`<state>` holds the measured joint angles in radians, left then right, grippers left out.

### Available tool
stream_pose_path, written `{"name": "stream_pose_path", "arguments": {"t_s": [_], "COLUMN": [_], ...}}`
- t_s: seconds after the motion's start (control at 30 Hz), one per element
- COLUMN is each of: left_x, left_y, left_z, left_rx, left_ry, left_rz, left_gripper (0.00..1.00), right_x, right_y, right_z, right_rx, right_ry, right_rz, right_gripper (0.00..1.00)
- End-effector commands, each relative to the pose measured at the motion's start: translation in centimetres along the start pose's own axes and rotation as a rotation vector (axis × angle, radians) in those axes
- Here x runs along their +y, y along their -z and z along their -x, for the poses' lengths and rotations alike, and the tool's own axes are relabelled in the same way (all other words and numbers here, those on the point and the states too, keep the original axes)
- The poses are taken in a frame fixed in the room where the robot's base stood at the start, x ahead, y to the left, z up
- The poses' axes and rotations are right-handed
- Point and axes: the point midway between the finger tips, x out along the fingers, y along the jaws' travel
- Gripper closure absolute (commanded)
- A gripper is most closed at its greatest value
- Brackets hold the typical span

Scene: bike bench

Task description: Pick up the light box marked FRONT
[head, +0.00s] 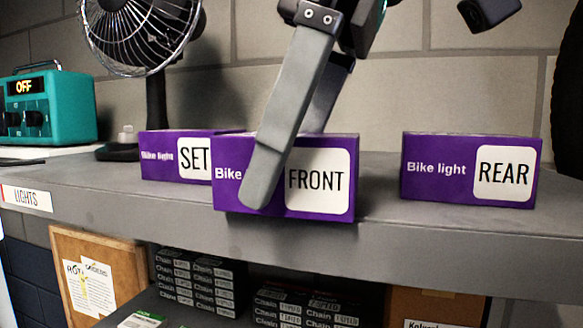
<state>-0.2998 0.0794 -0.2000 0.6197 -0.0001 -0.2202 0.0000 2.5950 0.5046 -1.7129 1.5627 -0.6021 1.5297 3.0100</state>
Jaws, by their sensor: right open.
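The purple light box marked FRONT (320,205) stands on the grey shelf in the middle of the head view. My right gripper (286,165) reaches down over it from above and is open. One finger hangs in front of the box and covers part of its "Bike light" lettering. The other finger goes down behind the box, where its tip is hidden. I cannot tell whether either finger touches the box. My left gripper is not in view.
The SET box (165,168) stands close at left, partly behind the FRONT box. The REAR box (436,185) stands apart at right. A fan (155,100) and teal radio (70,112) are at left. The grey shelf (380,235) has free room between FRONT and REAR.

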Motion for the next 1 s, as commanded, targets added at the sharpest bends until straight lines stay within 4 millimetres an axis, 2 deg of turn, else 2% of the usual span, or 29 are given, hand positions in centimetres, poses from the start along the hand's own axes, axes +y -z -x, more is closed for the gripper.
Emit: {"name": "stream_pose_path", "arguments": {"t_s": [0.07,0.73,0.77,1.0], "left_x": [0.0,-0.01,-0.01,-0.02], "left_y": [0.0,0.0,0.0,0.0], "left_z": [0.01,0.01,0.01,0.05], "left_rx": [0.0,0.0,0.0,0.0], "left_ry": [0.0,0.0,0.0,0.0], "left_rz": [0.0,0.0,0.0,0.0], "left_gripper": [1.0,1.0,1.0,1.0], "right_x": [0.0,0.0,0.01,0.01], "right_y": [0.01,0.0,0.0,0.02], "right_z": [0.0,-0.01,-0.01,0.04], "right_rx": [0.0,0.0,0.0,0.0], "right_ry": [0.0,0.0,0.0,0.0], "right_rz": [0.0,0.0,0.0,0.0], "right_gripper": [0.03,0.79,0.81,0.81]}}
